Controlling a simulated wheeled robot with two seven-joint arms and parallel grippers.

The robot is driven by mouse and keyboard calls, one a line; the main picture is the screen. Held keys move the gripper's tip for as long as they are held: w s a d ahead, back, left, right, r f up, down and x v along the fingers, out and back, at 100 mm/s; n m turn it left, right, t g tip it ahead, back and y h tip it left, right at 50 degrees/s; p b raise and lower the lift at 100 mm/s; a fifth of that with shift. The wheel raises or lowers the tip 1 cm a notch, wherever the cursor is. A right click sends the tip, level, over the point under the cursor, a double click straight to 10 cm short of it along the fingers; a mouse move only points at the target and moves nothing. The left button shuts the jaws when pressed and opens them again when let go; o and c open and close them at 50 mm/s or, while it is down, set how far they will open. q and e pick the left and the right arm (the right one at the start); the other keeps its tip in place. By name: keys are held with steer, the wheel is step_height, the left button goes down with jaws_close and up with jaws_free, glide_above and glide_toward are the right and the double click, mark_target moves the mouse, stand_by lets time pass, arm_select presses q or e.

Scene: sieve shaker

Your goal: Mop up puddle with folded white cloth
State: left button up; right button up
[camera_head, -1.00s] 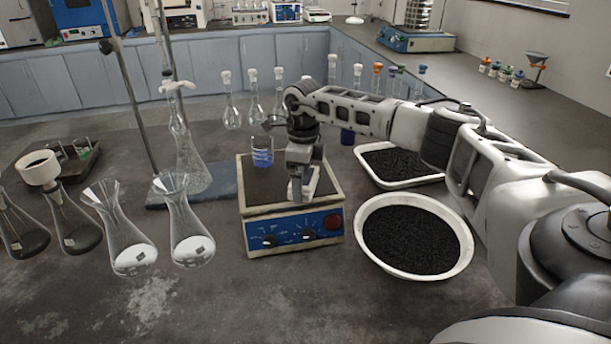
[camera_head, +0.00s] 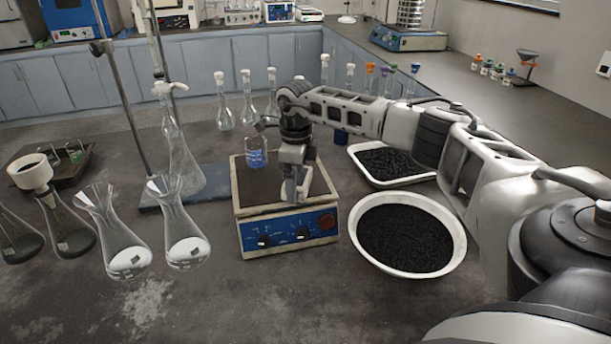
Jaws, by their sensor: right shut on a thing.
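My right gripper (camera_head: 291,188) is over the dark top of a blue-fronted hotplate (camera_head: 286,238), low, near its right part. It is shut on a small white piece, likely the folded white cloth (camera_head: 303,186), mostly hidden by the fingers. I cannot tell whether the cloth touches the plate. A beaker of blue liquid (camera_head: 256,155) stands on the plate behind and left of the gripper. I cannot make out a puddle; the gripper and arm cover part of the plate. My left gripper is not in view.
A round white bowl of black grains (camera_head: 362,248) stands right of the hotplate, with a white tray of black grains (camera_head: 372,183) behind it. Glass flasks (camera_head: 186,250) and a stand base (camera_head: 160,200) are left. The front bench is clear.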

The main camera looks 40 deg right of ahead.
steer(key=shift+a+f, duration=0.1)
steer(key=shift+a, duration=0.05)
steer(key=shift+r, duration=3.55)
